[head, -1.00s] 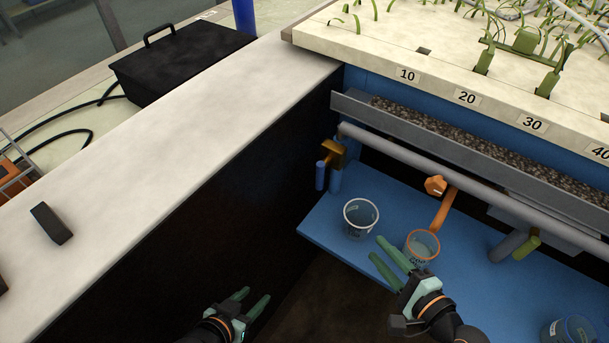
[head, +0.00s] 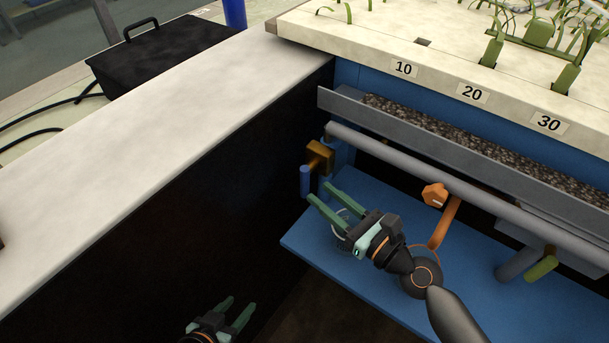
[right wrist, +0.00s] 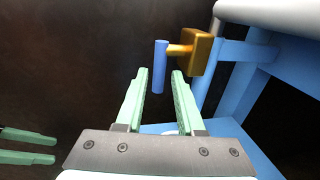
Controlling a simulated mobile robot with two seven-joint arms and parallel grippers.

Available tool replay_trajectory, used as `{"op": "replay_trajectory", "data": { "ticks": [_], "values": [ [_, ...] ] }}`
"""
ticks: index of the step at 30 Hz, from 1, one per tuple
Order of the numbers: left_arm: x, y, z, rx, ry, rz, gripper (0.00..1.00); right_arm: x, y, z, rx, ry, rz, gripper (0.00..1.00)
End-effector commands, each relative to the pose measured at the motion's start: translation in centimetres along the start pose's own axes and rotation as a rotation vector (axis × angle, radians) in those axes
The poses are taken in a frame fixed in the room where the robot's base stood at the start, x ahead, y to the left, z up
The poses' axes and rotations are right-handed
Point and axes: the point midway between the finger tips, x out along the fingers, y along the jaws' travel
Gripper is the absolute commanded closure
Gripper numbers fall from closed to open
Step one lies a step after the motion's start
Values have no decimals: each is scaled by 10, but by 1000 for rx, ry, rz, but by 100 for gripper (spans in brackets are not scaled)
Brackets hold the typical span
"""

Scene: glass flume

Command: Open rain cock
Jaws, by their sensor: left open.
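A brass cock (head: 319,156) with a blue lever (head: 305,181) hanging down sits at the left end of the grey pipe (head: 420,176). My right gripper (head: 320,191) is open, its fingertips just below the lever in the head view. In the right wrist view the blue lever (right wrist: 160,65) hangs upright between the open fingertips (right wrist: 160,73), and the brass body (right wrist: 194,52) is to their right. I cannot tell if the fingers touch the lever. My left gripper (head: 240,303) is open and empty, low in front of the dark side wall.
A blue shelf (head: 310,243) lies under the pipe. A clear cup (head: 341,236) stands on it, partly hidden by my right gripper; an orange-rimmed cup is mostly behind my arm. An orange fitting (head: 435,195) and a green-handled cock (head: 541,267) are further right.

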Motion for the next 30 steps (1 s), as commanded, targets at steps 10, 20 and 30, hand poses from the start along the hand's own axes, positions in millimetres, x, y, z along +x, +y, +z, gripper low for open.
{"op": "replay_trajectory", "data": {
  "ticks": [10, 20, 30],
  "values": [
    [2, -1, -3, 2, 5, -1, 50, 55, 0, -1, -1, 0, 0, 63],
    [2, 0, -1, 1, 0, 0, 50, 62, 0, -1, -1, 1, 0, 63],
    [1, 2, 3, -6, -9, 1, 50, 61, 0, -1, -2, 1, 0, 93]
  ]
}}
